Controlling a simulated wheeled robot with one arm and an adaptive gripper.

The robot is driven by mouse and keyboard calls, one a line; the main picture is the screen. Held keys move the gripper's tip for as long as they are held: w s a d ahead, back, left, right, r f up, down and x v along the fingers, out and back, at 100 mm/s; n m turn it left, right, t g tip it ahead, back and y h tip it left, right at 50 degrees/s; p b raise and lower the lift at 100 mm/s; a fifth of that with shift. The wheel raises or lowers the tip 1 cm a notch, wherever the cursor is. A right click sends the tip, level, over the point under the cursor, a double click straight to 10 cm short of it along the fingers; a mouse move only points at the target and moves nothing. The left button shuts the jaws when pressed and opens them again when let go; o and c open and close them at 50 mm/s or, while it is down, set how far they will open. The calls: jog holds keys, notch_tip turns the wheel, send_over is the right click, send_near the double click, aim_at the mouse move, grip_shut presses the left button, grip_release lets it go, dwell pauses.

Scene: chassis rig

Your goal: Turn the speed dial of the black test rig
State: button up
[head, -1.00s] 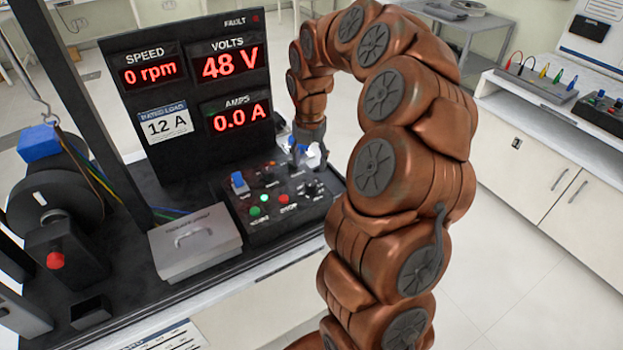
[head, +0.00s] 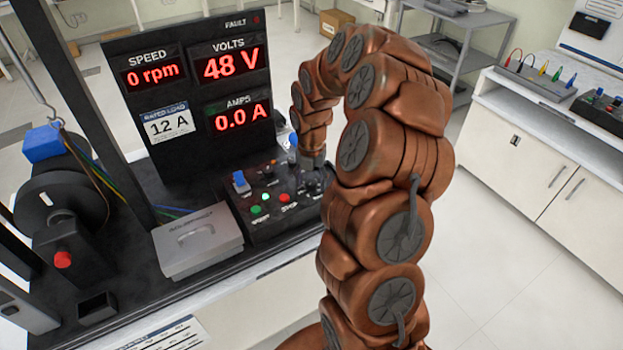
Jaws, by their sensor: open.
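The black test rig (head: 190,85) stands at the left, with its display panel reading 0 rpm, 48 V and 0.0 A. Its black control box (head: 240,229) sits in front of the panel, with a blue switch (head: 240,181), a green button (head: 256,210) and a red button (head: 285,198). Small dark knobs are at the box's right end; the arm partly covers this area and I cannot tell which is the speed dial. My gripper (head: 313,167) points down over that right end, open. Its fingertips are small and partly hidden, and contact cannot be told.
A grey lidded box (head: 200,243) stands left of the control box. A flywheel with a red knob (head: 63,259) and a blue block (head: 42,143) are at the far left. A white cabinet (head: 540,160) stands at right, with clear floor before it.

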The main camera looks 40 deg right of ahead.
jog(key=shift+c, duration=0.3)
grip_shut()
jog(key=shift+f, duration=0.1)
